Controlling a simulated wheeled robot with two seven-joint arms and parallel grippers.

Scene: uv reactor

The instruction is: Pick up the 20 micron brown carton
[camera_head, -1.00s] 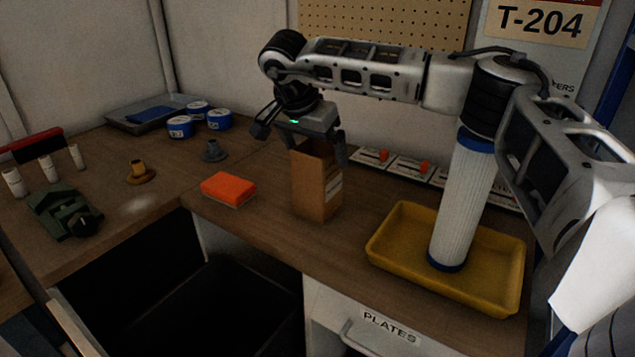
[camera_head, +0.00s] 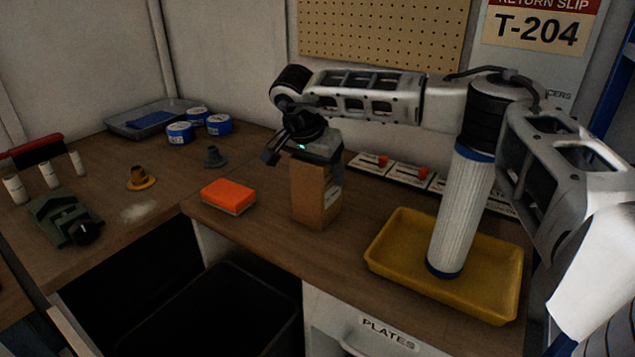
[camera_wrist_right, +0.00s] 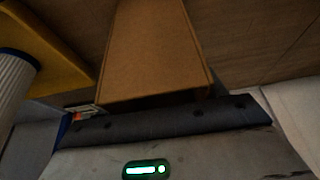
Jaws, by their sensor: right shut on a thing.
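The brown carton (camera_head: 316,197) stands upright on the wooden bench in the head view. It has a pale label on its right side, too small to read. My right gripper (camera_head: 312,160) is over the top of the carton and shut on it. The carton's upper end is hidden by the gripper. In the right wrist view the carton (camera_wrist_right: 155,50) fills the middle, right against the gripper body; the fingertips cannot be made out there. My left gripper is not in view.
A yellow tray (camera_head: 385,262) holding a tall white filter cartridge (camera_head: 461,215) is right of the carton. An orange sponge-like block (camera_head: 228,196) lies to its left. Small cards with red parts (camera_head: 383,162) lie behind. A dark open bin (camera_head: 215,310) is below the bench edge.

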